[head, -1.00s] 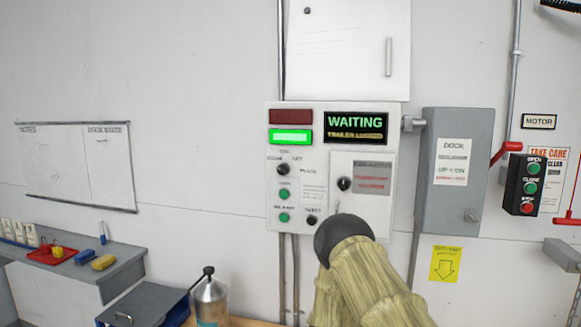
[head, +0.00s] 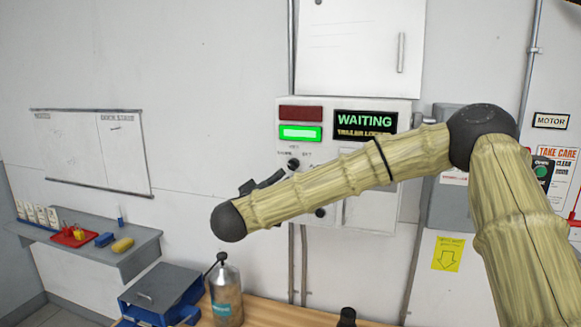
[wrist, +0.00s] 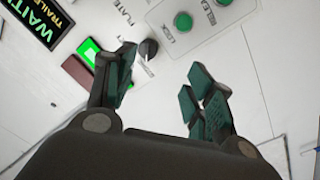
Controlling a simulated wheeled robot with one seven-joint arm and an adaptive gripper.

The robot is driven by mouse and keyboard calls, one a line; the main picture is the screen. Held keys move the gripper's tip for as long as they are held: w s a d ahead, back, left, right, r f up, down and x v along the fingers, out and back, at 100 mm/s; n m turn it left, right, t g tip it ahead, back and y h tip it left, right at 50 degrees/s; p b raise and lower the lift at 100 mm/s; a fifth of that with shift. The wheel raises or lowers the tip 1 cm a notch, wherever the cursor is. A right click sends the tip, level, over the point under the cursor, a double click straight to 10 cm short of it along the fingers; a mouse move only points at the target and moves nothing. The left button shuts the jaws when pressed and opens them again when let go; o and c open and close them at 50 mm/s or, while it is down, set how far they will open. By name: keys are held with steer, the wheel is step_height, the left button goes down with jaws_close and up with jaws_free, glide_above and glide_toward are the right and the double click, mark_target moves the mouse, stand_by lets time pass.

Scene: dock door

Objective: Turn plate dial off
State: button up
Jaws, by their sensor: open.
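The control panel (head: 408,108) on the wall carries a small black dial (head: 293,164) under the lit green lamp. In the wrist view the dial (wrist: 148,49) sits near a label that reads PLATE, close to the left finger. Its pointer direction is too small to tell. My gripper (wrist: 161,74) is open and empty, facing the panel, with the dial nearer its left finger and seemingly beyond the fingertips. In the head view my gripper (head: 262,184) is left of and below the dial, partly hidden by my arm, which also covers the lower panel.
A lit green lamp (head: 300,133), a dark red lamp (head: 301,113) and a WAITING display (head: 365,124) are on the panel. Green buttons (wrist: 184,22) show beside the dial. Below stand a bottle (head: 226,298) and a blue-grey box (head: 160,290).

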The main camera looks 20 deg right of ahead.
mark_target(291, 167)
steer(key=shift+h, duration=0.3)
steer(key=p+x, duration=0.1)
steer(key=x, duration=0.2)
steer(key=r+p+x, duration=0.1)
steer(key=p+x, duration=0.1)
steer(key=x, duration=0.2)
steer(key=p+x, duration=0.2)
steer(key=x, duration=0.2)
steer(key=shift+s+d+r, duration=0.1)
steer(key=shift+d+r, duration=0.25)
steer(key=shift+d, duration=0.05)
steer(key=shift+c, duration=0.4)
steer(key=c, duration=0.9)
